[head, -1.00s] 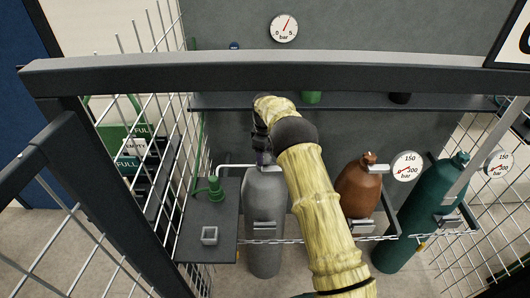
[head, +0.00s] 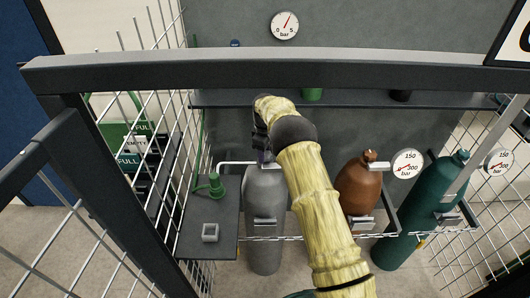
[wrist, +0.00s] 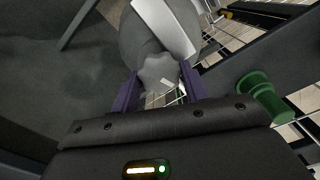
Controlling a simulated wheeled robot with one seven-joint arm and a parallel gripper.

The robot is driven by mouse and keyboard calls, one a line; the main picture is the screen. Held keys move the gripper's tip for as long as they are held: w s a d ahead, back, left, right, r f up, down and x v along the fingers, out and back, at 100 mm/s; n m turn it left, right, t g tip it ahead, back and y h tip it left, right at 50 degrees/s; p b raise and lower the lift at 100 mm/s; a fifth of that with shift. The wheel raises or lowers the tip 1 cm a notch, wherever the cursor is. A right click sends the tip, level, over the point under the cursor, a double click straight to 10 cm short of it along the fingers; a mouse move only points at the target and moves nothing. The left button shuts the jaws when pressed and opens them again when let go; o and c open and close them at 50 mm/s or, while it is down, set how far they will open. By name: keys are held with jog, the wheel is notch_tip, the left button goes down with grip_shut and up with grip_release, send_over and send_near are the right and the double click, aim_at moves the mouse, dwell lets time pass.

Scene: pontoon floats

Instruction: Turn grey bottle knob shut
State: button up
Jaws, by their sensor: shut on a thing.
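The grey bottle (head: 265,215) stands upright behind the rail, held by a bracket and chain. Its grey lobed knob (wrist: 160,72) shows in the wrist view between the two purple fingers of my gripper (wrist: 160,90). The fingers are closed on the knob from both sides. In the head view my gripper (head: 263,152) is at the top of the grey bottle, and my arm hides the knob there. I cannot tell how far the knob is turned.
A brown bottle (head: 357,187) and a teal bottle (head: 425,210) with gauges stand to the right. A green fitting (head: 214,186) and small grey square holder (head: 210,232) are on the left shelf (head: 195,215). A dark bar (head: 280,72) crosses in front; mesh panels flank both sides.

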jog(key=m+b, duration=0.1)
jog(key=m, duration=0.9)
jog(key=shift+r+m, duration=0.1)
jog(key=shift+m, duration=0.3)
jog(key=m, duration=0.5)
jog(key=shift+w+m, duration=0.1)
jog(key=shift+m, duration=0.2)
jog(key=m, duration=0.5)
jog(key=shift+r+m, duration=0.1)
jog(key=shift+m, duration=0.2)
jog(key=o, duration=1)
